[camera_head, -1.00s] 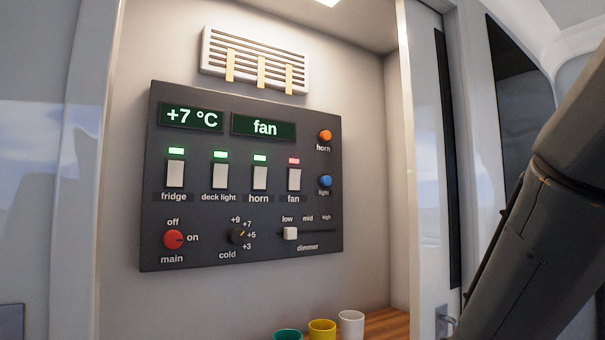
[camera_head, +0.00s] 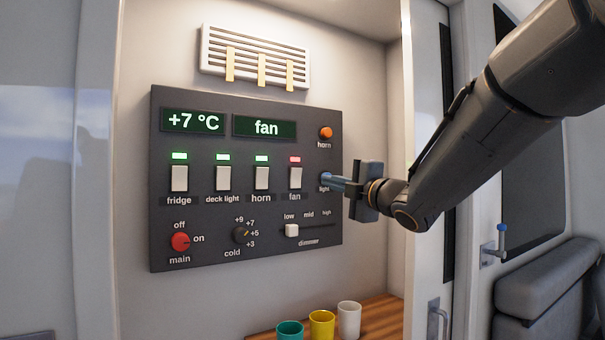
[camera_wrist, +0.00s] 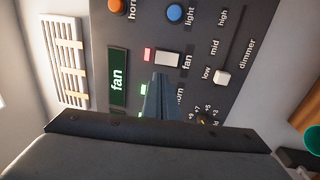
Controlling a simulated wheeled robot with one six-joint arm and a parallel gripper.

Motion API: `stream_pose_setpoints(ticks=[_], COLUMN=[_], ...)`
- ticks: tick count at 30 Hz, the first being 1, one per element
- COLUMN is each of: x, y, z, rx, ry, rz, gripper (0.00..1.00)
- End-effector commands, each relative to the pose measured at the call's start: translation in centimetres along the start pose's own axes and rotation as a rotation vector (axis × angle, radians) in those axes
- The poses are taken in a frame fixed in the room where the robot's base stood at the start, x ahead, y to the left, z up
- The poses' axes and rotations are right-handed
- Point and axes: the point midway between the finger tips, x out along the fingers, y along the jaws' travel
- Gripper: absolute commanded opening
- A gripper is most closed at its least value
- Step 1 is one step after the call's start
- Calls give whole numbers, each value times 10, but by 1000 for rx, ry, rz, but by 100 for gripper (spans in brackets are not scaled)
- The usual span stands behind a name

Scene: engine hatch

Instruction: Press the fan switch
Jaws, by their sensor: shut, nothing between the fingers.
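The fan switch (camera_head: 295,177) is a white rocker on the dark panel (camera_head: 215,262), at the right end of a row of switches. The lamp (camera_head: 295,160) above it is red. In the wrist view the fan switch (camera_wrist: 167,59) lies just beyond my fingertips, and its lower edge meets them in the picture. My gripper (camera_head: 326,177) is shut and empty, pointing at the panel from the right. I cannot tell whether the tips touch the panel. In the wrist view my gripper (camera_wrist: 161,77) partly hides the horn switch.
The horn switch (camera_head: 261,178) is left of the fan switch, with a green lamp. The orange horn button (camera_head: 326,133), the dimmer slider (camera_head: 292,230) and the blue light button (camera_wrist: 175,13) are close by. Cups, including a yellow one (camera_head: 321,325), stand below on a wooden shelf.

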Motion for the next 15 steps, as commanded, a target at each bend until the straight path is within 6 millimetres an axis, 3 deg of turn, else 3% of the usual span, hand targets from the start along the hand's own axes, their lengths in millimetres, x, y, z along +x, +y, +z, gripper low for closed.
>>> stream_pose_setpoints(ticks=[8, 15], x=[6, 40], y=[0, 0], z=[0, 0], rx=[4, 6], ry=[-2, -1], rz=[-1, -4], gripper=[0, 0])
